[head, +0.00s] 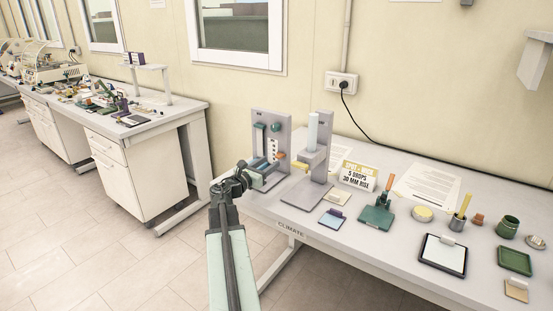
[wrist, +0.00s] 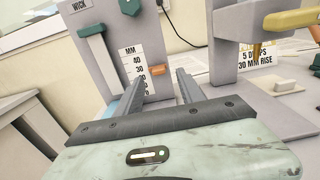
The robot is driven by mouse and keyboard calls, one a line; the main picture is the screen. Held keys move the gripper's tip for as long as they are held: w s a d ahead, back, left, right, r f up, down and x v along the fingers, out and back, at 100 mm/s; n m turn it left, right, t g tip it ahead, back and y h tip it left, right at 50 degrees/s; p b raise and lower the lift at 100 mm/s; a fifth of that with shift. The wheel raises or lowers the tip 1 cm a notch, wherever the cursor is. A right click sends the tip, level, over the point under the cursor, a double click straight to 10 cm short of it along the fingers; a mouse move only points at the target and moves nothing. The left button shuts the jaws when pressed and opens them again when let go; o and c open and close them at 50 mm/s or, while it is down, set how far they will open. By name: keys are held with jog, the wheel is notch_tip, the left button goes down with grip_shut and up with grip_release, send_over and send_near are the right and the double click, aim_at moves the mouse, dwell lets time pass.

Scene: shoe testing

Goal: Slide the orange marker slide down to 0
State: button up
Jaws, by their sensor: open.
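The orange marker slide (wrist: 158,70) sits on the upright grey WICK stand (wrist: 108,22), beside the white MM scale (wrist: 133,62), near the 30 mark. In the head view, the orange marker (head: 281,155) shows at the right side of the stand (head: 262,124). My gripper (wrist: 161,76) is open and empty, with its two fingers pointing at the stand. In the wrist view the marker appears between and just beyond the fingertips; I cannot tell whether they touch it. In the head view, my gripper (head: 248,181) is in front of the stand.
A sign (head: 358,176), a green-based tool (head: 377,214) and a clipboard (head: 443,253) are on the table farther right. A teal slider (wrist: 95,45) is left of the scale.

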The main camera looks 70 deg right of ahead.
aim_at(278, 157)
jog(key=x, duration=0.5)
jog(key=shift+d, duration=0.4)
grip_shut()
jog(key=shift+s+f, duration=0.1)
jog(key=shift+s, duration=0.05)
dwell(0.7)
